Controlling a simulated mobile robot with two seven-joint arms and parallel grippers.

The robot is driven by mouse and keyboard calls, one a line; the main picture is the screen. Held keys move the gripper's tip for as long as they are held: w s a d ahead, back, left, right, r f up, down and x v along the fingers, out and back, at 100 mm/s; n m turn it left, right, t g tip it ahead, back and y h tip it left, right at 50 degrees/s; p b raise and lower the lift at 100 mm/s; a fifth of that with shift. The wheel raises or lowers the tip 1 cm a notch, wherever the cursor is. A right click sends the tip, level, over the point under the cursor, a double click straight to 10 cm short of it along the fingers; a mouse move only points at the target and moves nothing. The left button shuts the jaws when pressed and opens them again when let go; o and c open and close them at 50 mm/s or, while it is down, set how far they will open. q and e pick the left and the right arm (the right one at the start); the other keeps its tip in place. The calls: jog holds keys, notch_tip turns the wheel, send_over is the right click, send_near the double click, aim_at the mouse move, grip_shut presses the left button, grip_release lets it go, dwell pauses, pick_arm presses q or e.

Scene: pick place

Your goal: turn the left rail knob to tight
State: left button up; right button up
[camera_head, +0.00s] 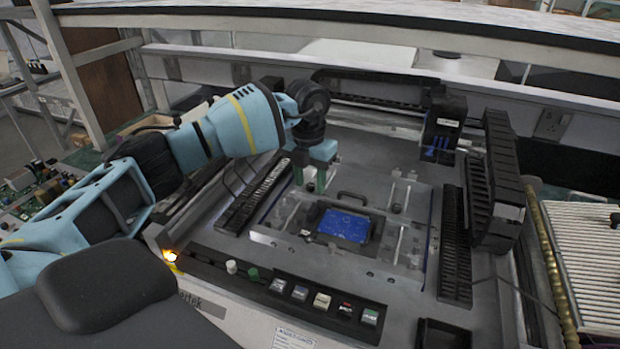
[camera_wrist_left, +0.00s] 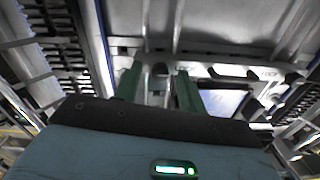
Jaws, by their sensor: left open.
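My left gripper (camera_head: 310,182) reaches in from the left and points down over the left part of the clear fixture (camera_head: 372,266). Its two green fingers are apart. In the left wrist view the open fingers (camera_wrist_left: 159,88) stand on either side of a narrow grey metal part, which I cannot make out as the knob. The left rail knob does not show clearly in either view; the gripper may hide it. A blue circuit board (camera_head: 344,227) sits in a dark frame in the fixture, right of the gripper. My right gripper is not in view.
Black cable chains flank the fixture on the left (camera_head: 254,194) and right (camera_head: 456,245). A black machine head (camera_head: 441,128) stands behind it. A row of labelled buttons (camera_head: 322,301) runs along the front panel. A shelf edge crosses above.

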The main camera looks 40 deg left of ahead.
pick_arm(q)
jog(key=shift+c, duration=0.4)
grip_shut()
